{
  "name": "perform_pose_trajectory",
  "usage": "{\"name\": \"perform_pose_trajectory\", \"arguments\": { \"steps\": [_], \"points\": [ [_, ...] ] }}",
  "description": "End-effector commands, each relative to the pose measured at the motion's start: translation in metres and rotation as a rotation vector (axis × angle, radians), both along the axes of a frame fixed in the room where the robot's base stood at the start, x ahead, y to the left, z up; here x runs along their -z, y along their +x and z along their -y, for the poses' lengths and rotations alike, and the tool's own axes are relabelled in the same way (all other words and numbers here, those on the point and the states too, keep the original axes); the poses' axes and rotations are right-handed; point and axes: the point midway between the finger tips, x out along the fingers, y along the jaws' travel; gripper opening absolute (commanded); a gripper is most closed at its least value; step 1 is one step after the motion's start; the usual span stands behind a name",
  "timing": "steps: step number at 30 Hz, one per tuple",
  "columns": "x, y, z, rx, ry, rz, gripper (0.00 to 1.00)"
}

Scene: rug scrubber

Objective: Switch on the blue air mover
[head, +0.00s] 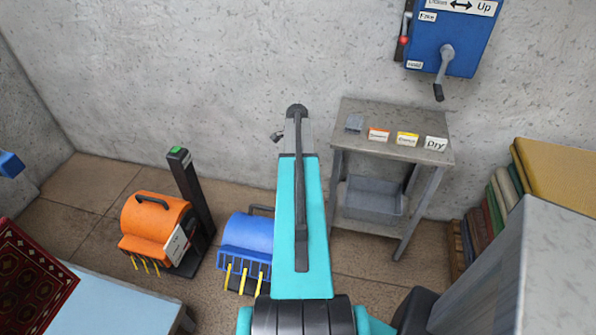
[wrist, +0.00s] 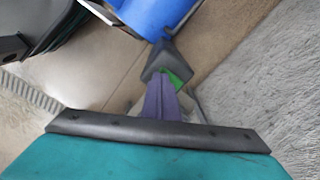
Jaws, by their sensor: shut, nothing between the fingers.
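The blue air mover (head: 245,238) stands on the floor with yellow prongs at its front, its right side hidden behind my arm. It also shows at the top of the wrist view (wrist: 155,14). In the wrist view a dark post top (wrist: 154,62) with a green patch (wrist: 181,76), which looks like a button, stands close to the blue air mover. My gripper (wrist: 160,84) has its purple fingers shut and empty, with the tips right at the post top beside the green. I cannot tell whether they touch. In the head view my arm hides the fingers and this post.
An orange air mover (head: 153,217) stands to the left beside a black post (head: 192,190) with a green top. A grey table (head: 355,112) with labels is on the right. A blue wall box (head: 435,40) with a crank hangs above. A rug (head: 25,275) lies at lower left.

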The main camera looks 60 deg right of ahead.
Motion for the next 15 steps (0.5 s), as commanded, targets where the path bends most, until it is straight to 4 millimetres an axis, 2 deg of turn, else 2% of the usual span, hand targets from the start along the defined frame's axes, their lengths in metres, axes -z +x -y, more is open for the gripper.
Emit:
{"name": "perform_pose_trajectory", "arguments": {
  "steps": [15],
  "points": [
    [0.0057, 0.0000, 0.0001, 0.000, 0.000, 0.000, 0.00]
  ]
}}
